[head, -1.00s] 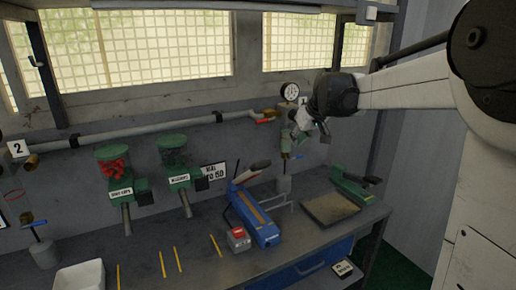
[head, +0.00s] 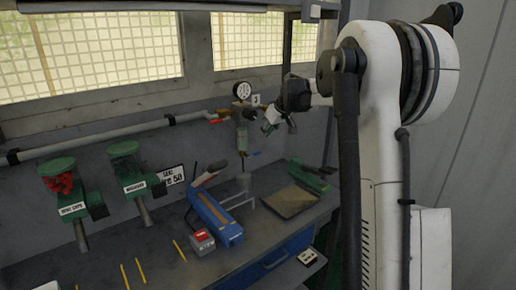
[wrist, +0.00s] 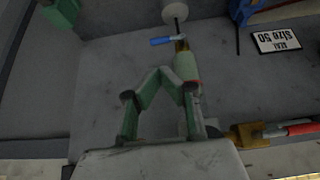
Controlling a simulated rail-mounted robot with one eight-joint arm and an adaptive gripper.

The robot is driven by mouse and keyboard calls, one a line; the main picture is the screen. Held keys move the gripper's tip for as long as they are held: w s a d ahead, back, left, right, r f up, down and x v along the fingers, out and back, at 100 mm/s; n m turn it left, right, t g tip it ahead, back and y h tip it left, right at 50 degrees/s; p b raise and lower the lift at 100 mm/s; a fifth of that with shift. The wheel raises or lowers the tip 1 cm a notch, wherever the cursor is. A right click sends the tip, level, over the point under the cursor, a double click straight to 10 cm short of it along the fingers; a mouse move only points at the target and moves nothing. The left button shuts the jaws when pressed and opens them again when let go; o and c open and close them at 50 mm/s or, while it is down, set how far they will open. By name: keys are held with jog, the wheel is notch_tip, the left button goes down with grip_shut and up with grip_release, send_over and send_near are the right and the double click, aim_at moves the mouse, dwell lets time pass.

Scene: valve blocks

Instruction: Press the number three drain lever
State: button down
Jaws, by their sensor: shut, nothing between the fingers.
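A blue lever (wrist: 165,41) sits on a brass fitting at the end of a pale green cylinder (wrist: 187,66) in the wrist view. In the head view the blue lever (head: 254,153) shows small, below the same green cylinder (head: 242,138), a gauge and a number plate (head: 256,100) too small to read surely. My gripper (wrist: 160,72) is shut and empty, its green fingers meeting in a point. In the wrist picture its tips appear below the lever and left of the cylinder, apart from the lever. In the head view my gripper (head: 271,128) is just right of the cylinder.
A pipe with a red-handled valve (wrist: 298,130) runs beside the cylinder. Below on the bench are a blue sealer (head: 215,215), a red-button box (head: 201,240), a tan board (head: 290,201) and a green tool (head: 310,176). Two green dispensers hang left.

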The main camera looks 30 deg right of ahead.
jog(key=p+x, duration=0.1)
jog(key=x, duration=0.9)
jog(key=shift+a, duration=0.1)
dwell(0.3)
